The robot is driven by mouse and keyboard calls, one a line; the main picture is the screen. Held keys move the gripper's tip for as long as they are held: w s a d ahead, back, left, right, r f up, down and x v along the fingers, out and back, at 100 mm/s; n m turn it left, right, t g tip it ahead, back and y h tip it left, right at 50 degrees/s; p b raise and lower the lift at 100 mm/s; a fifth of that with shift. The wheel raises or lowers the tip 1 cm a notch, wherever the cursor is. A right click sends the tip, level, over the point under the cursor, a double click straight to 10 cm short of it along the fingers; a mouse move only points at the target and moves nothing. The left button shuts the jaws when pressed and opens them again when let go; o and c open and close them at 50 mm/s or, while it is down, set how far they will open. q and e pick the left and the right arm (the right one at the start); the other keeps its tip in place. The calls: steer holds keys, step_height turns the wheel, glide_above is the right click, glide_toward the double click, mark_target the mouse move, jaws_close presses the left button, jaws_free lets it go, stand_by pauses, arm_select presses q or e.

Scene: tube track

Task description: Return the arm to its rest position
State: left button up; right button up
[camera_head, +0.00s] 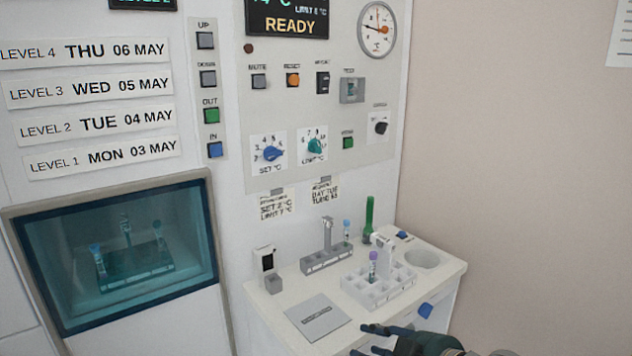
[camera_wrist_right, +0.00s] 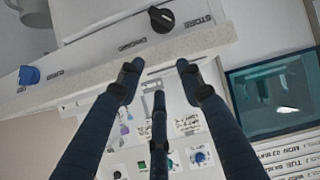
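My right gripper (camera_head: 376,340) is at the bottom of the head view, in front of the white bench (camera_head: 290,290). Its dark fingers are spread apart with nothing between them. The right wrist view shows the same gripper (camera_wrist_right: 158,75), its several blue-black fingers apart and empty. Only part of its wrist and arm shows at the bottom right of the head view. My left gripper is in neither view.
A white tube rack (camera_head: 353,287) with a purple-capped tube (camera_head: 373,264), a grey rack (camera_head: 327,262) and a flat grey plate (camera_head: 318,317) stand on the bench. A blue knob (camera_head: 426,310) sticks out of its front, close to the gripper. A glazed compartment (camera_head: 60,300) is at left.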

steer(key=s+d+f+m+g+h, duration=0.2)
steer(key=s+d+f, duration=0.1)
steer(key=s+f, duration=0.55)
steer(key=s+d+f+m+g+h, duration=0.25)
steer(key=s+f, duration=0.25)
steer(key=s, duration=0.7)
steer(key=s+d+f+m+g+h, duration=0.2)
steer(key=s+d+f+m, duration=0.15)
steer(key=s+f, duration=0.5)
steer(key=s+f+n+g, duration=0.1)
steer(key=s+f, duration=0.2)
steer(key=f, duration=2)
steer(key=s+d+f+g, duration=0.1)
steer(key=s+d+f, duration=0.2)
steer(key=s+f, duration=1.4)
steer(key=shift+s+d, duration=0.2)
steer(key=shift+s, duration=0.25)
